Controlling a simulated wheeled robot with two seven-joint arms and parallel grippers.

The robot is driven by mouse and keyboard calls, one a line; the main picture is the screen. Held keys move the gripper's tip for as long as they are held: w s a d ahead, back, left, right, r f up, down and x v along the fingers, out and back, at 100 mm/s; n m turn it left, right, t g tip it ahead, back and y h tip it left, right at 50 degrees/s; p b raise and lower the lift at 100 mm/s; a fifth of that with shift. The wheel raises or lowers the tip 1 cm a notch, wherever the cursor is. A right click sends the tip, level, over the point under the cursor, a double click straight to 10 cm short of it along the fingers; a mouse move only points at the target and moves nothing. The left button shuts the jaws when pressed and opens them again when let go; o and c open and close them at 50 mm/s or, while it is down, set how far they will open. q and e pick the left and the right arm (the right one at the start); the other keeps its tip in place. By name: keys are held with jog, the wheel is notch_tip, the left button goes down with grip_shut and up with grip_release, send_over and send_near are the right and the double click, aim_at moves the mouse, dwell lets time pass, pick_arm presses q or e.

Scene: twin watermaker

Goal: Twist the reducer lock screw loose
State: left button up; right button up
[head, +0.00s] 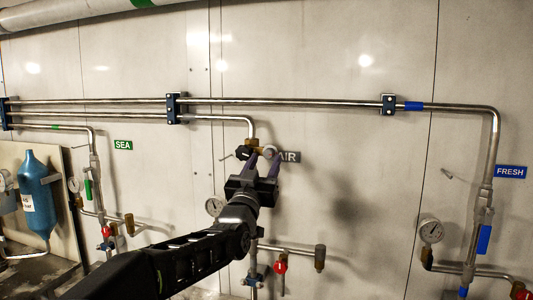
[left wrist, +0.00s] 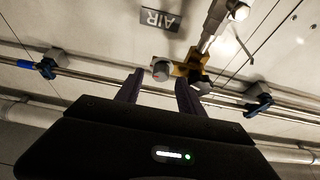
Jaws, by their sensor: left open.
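The brass reducer (head: 252,142) sits on the air line at the end of a bent steel pipe, left of the AIR label (head: 290,156). In the left wrist view the brass reducer (left wrist: 191,66) has a round grey knob (left wrist: 161,69) with a small red mark at its side. I cannot tell for sure which part is the lock screw. My left gripper (head: 264,159) is open, its purple fingers pointing at the reducer and partly covering it. In the left wrist view the left gripper's fingertips (left wrist: 159,79) stand on either side below the knob; contact is not visible. My right gripper is out of view.
Steel pipes (head: 330,102) run along the white wall, held by dark blue clamps (head: 388,104). Gauges (head: 431,231) and red-handled valves (head: 280,267) stand lower down. A blue bottle (head: 37,196) is at the left. The wall right of the AIR label is clear.

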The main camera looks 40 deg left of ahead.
aim_at(269, 153)
pick_arm(q)
jog(key=shift+x, duration=1.05)
jog(key=shift+a, duration=0.1)
jog(key=shift+c, duration=0.3)
grip_shut()
